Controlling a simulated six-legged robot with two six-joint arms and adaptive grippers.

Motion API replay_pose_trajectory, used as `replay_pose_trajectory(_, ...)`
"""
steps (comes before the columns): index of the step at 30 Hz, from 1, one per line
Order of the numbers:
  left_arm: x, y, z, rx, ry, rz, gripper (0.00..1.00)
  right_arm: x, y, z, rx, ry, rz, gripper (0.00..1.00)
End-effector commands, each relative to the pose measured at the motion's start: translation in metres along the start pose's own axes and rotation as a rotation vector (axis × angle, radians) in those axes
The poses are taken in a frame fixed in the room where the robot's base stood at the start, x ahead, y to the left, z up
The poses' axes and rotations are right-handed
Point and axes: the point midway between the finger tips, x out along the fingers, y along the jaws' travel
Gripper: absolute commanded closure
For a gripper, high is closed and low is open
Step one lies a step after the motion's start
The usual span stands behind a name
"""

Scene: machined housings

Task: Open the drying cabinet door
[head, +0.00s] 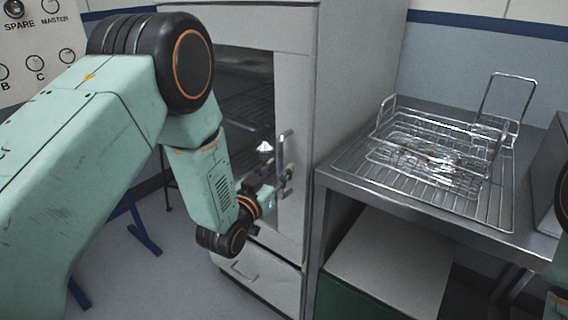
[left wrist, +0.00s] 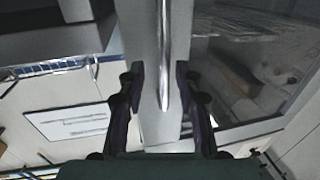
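The drying cabinet (head: 350,50) is a tall light-grey unit in the middle of the head view. Its door (head: 292,95) has a dark glass window with wire racks behind it, and it looks closed. A vertical metal bar handle (head: 283,150) is on the door's right side; it also shows in the left wrist view (left wrist: 164,50). My left gripper (head: 284,183) is at the lower part of the handle. In the left wrist view its fingers (left wrist: 160,80) stand apart on both sides of the handle, with gaps showing. My right gripper is out of view.
A steel table (head: 335,178) stands right of the cabinet, with a wire basket (head: 430,150) on a wire rack. A drawer front (head: 262,277) is below the door. A panel with knobs (head: 35,50) is at upper left. Floor in front is open.

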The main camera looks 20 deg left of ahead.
Motion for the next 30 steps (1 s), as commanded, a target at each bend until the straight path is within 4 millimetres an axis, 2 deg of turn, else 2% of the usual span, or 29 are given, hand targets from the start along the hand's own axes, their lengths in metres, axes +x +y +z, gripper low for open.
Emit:
replay_pose_trajectory(3,0.017,0.001,0.001,0.001,0.0,0.0,0.66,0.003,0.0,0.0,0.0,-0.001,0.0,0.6)
replay_pose_trajectory(7,0.029,0.002,0.001,0.0,-0.002,0.0,0.66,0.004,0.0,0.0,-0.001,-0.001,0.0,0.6)
replay_pose_trajectory(18,0.037,0.002,0.001,-0.001,-0.003,0.002,0.66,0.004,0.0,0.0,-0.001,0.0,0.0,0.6)
replay_pose_trajectory(30,0.037,0.0,0.001,-0.001,-0.003,0.002,0.99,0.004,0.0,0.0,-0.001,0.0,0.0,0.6)
